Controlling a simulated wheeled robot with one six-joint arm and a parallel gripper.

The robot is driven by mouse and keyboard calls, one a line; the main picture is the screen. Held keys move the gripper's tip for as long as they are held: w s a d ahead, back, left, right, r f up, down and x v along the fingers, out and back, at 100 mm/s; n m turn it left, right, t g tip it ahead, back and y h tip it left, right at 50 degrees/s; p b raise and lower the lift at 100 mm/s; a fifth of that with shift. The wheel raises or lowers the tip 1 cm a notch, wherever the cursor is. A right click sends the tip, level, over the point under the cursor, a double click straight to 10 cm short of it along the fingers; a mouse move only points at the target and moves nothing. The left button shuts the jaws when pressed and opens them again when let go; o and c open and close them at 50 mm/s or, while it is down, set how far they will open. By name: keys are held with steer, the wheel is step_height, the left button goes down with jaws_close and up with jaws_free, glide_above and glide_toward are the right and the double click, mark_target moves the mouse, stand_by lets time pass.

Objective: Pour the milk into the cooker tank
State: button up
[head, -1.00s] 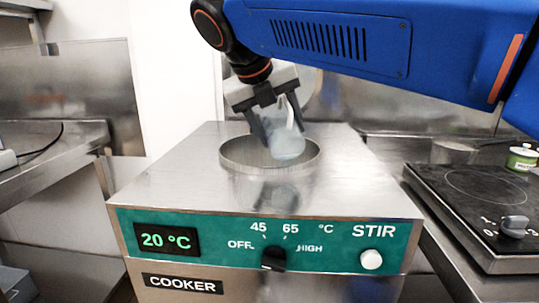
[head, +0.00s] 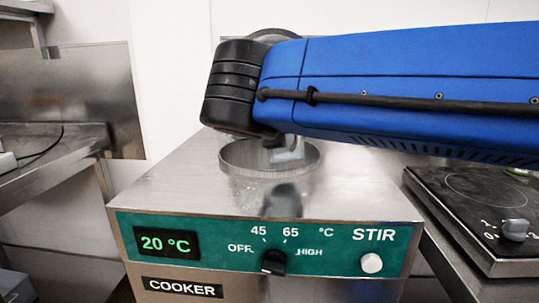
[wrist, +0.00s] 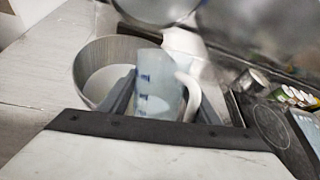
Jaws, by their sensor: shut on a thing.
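A clear measuring jug (wrist: 160,88) with blue marks and a white handle is between the two fingers of my gripper (wrist: 166,104) in the wrist view. My gripper is shut on it. In the head view the jug (head: 288,153) shows only in part below my blue arm, at the round tank opening (head: 240,163) of the cooker. The tank (wrist: 92,58) also shows in the wrist view, beside and behind the jug, with a pale inside. I cannot tell whether that is milk, how much is in the jug, or its exact tilt.
The cooker's green panel (head: 330,246) reads 20 °C and has a dark knob (head: 273,262) and a white STIR button (head: 371,263). A black hob (head: 480,205) stands on the right. A steel counter (head: 40,150) is on the left.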

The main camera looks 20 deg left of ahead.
steer(key=shift+s+d+r+t, duration=0.15)
steer(key=shift+s+d+t, duration=0.3)
steer(key=shift+t, duration=0.35)
steer(key=shift+s+d+f+m+t+y+b, duration=0.2)
steer(key=shift+s+f+m+t+y+b, duration=0.3)
steer(key=shift+t, duration=0.3)
steer(key=shift+s+d+r+m+t, duration=0.2)
steer(key=shift+s+r+m+t, duration=0.15)
steer(key=shift+t, duration=0.35)
